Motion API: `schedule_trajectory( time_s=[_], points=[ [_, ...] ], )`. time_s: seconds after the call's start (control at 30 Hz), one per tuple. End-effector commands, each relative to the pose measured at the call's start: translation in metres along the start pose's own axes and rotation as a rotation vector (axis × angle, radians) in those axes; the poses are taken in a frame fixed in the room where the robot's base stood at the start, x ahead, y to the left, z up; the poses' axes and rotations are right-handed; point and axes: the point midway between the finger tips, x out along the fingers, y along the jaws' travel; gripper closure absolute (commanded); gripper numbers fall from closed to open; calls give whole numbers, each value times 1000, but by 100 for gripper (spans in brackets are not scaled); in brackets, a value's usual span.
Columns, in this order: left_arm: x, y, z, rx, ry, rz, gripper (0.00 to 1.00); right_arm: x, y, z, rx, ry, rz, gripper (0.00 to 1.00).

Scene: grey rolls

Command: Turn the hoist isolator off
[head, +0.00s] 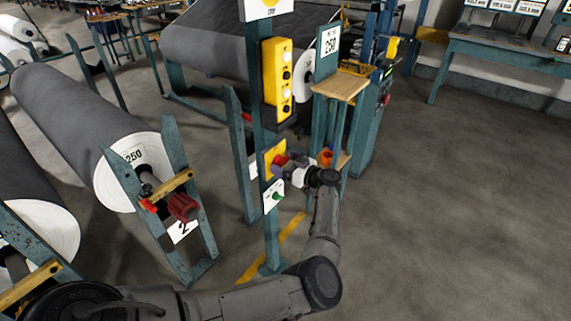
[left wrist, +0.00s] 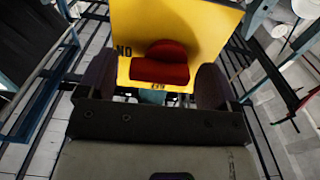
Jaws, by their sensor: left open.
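The hoist isolator is a yellow plate (head: 267,163) on a teal post, with a red knob (head: 281,160) on its face. In the left wrist view the yellow plate (left wrist: 205,25) fills the top, and the red knob (left wrist: 162,65) shows between the fingers, its bar lying roughly across the picture. Upside-down lettering, apparently ON, is left of the knob; a small label below it is too small to read. My left gripper (head: 289,168) is open in front of the knob; its fingers (left wrist: 157,85) stand either side of it. Contact cannot be told. My right gripper is not in view.
A white plate with a green knob (head: 274,195) sits just below the isolator. A yellow pendant box (head: 278,80) hangs above on the post. A wooden shelf (head: 341,86) stands right of it, and grey rolls (head: 75,110) lie left. Floor at right is clear.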

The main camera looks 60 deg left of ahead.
Motion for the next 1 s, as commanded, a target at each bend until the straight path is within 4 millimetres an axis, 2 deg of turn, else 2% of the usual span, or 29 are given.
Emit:
schedule_trajectory(
  time_s=[0.07, 0.57, 0.77, 1.0],
  points=[
    [0, 0, 0, 0, 0, 0, 17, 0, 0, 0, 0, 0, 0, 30],
    [0, 0, 0, 0, 0, 0, 64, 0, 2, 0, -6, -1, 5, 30],
    [-1, 0, 0, -17, 0, 1, 64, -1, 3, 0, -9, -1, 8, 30],
    [-1, 0, -2, -137, 1, 2, 64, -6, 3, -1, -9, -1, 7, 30]
  ],
)
